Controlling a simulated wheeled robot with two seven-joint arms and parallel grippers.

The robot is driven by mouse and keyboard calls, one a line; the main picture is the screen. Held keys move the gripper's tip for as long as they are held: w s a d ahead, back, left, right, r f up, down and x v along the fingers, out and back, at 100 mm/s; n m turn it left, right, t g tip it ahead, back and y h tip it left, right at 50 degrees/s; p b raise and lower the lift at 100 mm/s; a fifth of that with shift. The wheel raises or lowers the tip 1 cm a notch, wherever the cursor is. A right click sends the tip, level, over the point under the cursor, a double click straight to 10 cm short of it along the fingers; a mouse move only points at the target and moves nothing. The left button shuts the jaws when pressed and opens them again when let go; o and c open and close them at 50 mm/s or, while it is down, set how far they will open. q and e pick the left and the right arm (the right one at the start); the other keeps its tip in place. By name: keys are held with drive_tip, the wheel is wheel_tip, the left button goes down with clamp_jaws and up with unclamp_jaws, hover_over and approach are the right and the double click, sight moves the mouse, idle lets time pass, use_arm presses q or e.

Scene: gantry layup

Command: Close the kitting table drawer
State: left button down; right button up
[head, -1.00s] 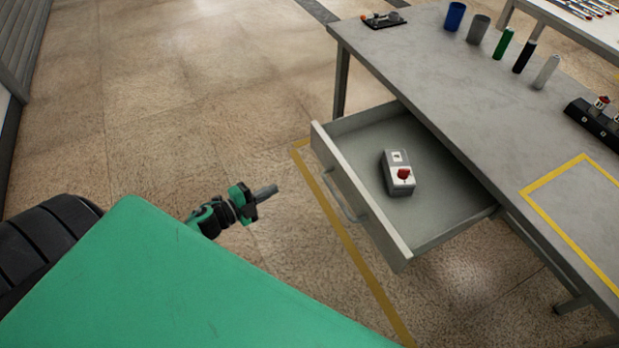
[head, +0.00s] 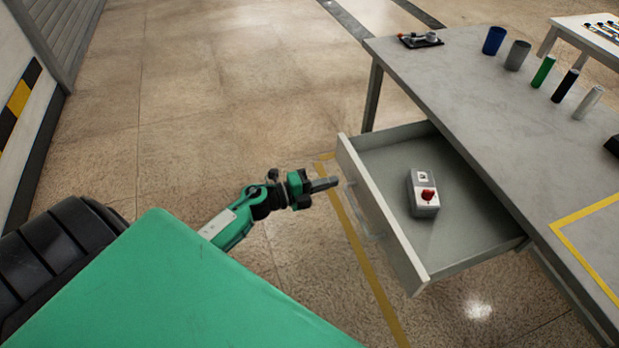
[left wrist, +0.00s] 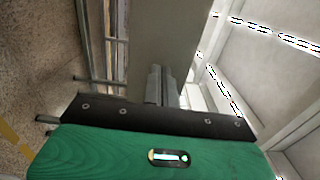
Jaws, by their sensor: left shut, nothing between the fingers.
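The kitting table (head: 465,75) stands at the right in the head view. Its drawer (head: 390,225) is pulled out, with a bar handle (head: 362,212) on its front. A grey box with a red knob (head: 424,193) lies inside the drawer. My left gripper (head: 335,183) is shut and empty, just left of the drawer front near the handle's far end. A small gap seems to remain, though contact is hard to judge. In the left wrist view, the shut fingers (left wrist: 156,85) point at a grey panel (left wrist: 160,40). My right gripper is out of view.
Several cylinders, such as a blue cup (head: 494,40), stand on the tabletop beside a small dark tray (head: 420,40). A second table (head: 590,40) is at the back right. A striped wall (head: 22,110) is at the left. The floor between is clear.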

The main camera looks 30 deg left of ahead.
sight(352, 177)
use_arm(q)
drive_tip(key=x, duration=0.3)
drive_tip(key=shift+w+d, duration=0.25)
drive_tip(key=shift+w, duration=0.05)
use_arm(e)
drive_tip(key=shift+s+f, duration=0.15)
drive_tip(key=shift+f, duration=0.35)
